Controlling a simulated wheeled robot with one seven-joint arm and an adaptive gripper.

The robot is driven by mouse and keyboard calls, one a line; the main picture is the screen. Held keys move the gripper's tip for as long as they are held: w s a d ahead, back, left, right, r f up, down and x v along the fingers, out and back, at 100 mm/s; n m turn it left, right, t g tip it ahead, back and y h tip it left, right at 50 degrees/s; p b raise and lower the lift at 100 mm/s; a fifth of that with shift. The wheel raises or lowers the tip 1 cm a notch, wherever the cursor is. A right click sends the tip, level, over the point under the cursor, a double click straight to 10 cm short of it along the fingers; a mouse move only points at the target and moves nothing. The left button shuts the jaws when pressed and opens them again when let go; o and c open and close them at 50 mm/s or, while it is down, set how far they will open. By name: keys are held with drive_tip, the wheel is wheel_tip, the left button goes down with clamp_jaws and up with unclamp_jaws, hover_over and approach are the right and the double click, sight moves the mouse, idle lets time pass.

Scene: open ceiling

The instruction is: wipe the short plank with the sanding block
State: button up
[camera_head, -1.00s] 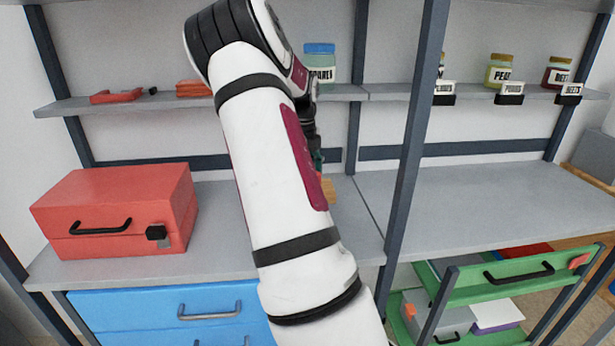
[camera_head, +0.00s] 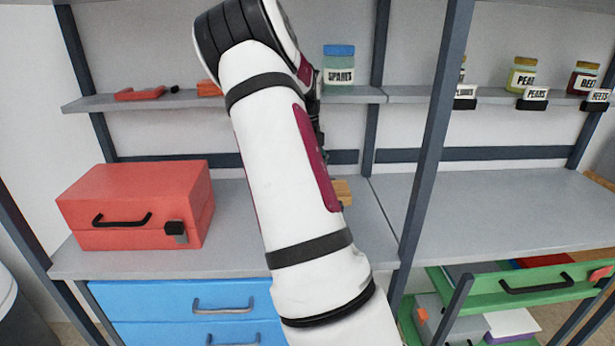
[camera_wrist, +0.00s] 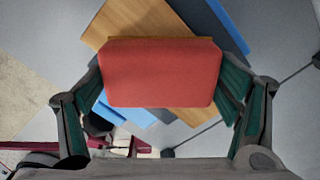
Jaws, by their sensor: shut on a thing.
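The sanding block, a red-orange block (camera_wrist: 160,75), is held between the green-padded fingers of my gripper (camera_wrist: 163,92) in the wrist view. A light wooden plank (camera_wrist: 128,22) lies beyond the block, set at a slant, and its other end shows under the block's lower right. I cannot tell whether the block touches it. The block hides the plank's middle. In the head view a small piece of the wood (camera_head: 342,190) shows on the grey worktop (camera_head: 235,255) beside my arm, which hides the gripper and block.
Blue strips (camera_wrist: 224,24) show beside the plank. A red toolbox (camera_head: 135,208) stands at the worktop's left. A dark post (camera_head: 430,150) rises right of my arm. Jars, including a spares jar (camera_head: 339,68), stand on the shelf above. A green drawer (camera_head: 515,285) is open at lower right.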

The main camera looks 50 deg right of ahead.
drive_tip(key=shift+r+p, duration=0.9)
drive_tip(key=shift+r, duration=1.45)
drive_tip(key=shift+r+p, duration=0.55)
drive_tip(key=shift+r, duration=1)
drive_tip(key=shift+f, duration=0.1)
